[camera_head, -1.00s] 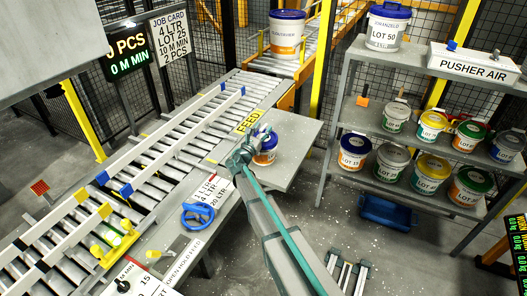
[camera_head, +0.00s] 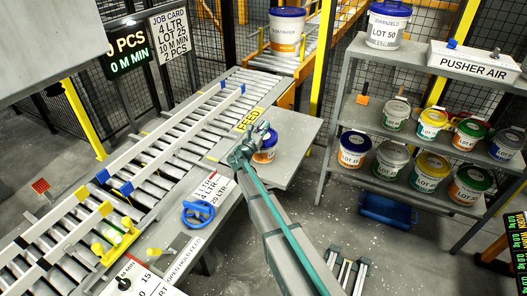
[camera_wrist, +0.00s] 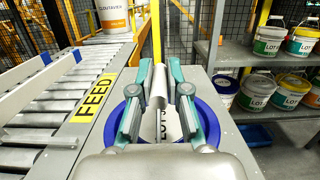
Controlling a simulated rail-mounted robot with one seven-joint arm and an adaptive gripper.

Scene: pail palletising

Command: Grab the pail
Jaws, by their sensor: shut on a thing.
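The pail (camera_head: 265,151), white with a blue rim, stands on the grey table at the end of the roller conveyor. My gripper (camera_head: 262,132) is directly over it, covering part of its top. In the wrist view my gripper (camera_wrist: 168,82) is shut on the pail, with a pale grip piece between the fingertips that looks like its handle. The pail's blue rim (camera_wrist: 209,122) shows around the fingers, with part of a LOT label inside it. The lower side of the pail is hidden there.
A yellow FEED sign (camera_head: 250,120) lies beside the roller conveyor (camera_head: 165,145). A shelf rack (camera_head: 345,100) with several pails stands at the right. A larger pail (camera_head: 287,32) stands behind on another conveyor. A blue ring-shaped object (camera_head: 198,213) lies on the table's near part.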

